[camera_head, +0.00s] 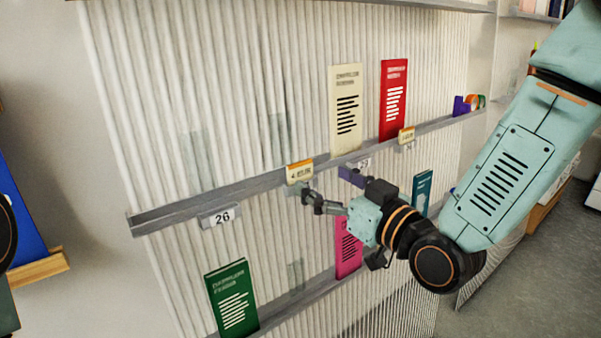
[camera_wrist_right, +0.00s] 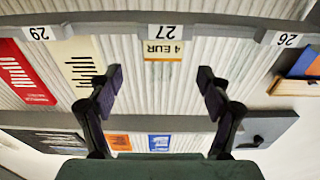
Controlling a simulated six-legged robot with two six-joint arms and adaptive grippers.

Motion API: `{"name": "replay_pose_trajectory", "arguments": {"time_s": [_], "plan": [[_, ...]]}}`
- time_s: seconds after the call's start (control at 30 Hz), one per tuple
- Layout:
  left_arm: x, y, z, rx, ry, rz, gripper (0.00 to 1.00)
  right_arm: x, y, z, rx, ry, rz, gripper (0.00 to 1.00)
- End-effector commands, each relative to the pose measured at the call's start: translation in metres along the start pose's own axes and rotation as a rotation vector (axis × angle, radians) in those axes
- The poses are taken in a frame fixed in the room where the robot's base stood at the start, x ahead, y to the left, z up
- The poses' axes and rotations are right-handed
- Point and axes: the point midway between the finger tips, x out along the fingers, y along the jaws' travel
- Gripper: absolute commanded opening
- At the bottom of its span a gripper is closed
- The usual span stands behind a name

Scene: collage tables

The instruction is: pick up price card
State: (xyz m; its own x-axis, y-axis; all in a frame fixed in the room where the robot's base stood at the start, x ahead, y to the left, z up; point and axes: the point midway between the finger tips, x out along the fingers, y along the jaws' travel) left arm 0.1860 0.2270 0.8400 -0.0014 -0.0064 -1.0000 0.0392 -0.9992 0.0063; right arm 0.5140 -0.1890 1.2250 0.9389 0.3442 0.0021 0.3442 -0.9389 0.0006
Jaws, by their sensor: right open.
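A small price card (camera_head: 299,171) with an orange top edge stands on the upper ledge of the ribbed wall. In the wrist view, a card reading 4 EUR (camera_wrist_right: 163,50) appears upside down beside label 27 (camera_wrist_right: 165,33). My right gripper (camera_head: 328,181) is open, with its fingers just below and right of the card in the head view. In the wrist view the open fingers (camera_wrist_right: 158,78) frame the card from either side, with nothing between them. Contact cannot be told. My left gripper is not in view.
A cream booklet (camera_head: 346,108) and a red booklet (camera_head: 393,100) stand on the upper ledge (camera_head: 250,189). Label 26 (camera_head: 222,216) is on the ledge front. Below are a green booklet (camera_head: 232,297) and a partly hidden pink one (camera_head: 347,252).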

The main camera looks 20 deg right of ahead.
Motion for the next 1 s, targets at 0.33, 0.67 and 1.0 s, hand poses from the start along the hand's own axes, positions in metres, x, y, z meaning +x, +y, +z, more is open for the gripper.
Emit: {"name": "replay_pose_trajectory", "arguments": {"time_s": [0.33, 0.67, 1.0], "plan": [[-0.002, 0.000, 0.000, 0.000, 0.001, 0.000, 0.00, 0.021, -0.001, 0.000, 0.000, -0.002, -0.002, 0.78], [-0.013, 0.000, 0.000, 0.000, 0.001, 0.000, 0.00, 0.053, -0.005, -0.005, -0.003, -0.003, -0.004, 0.78], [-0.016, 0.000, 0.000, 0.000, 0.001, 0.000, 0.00, 0.072, -0.003, -0.004, 0.002, -0.003, 0.000, 0.78]]}}
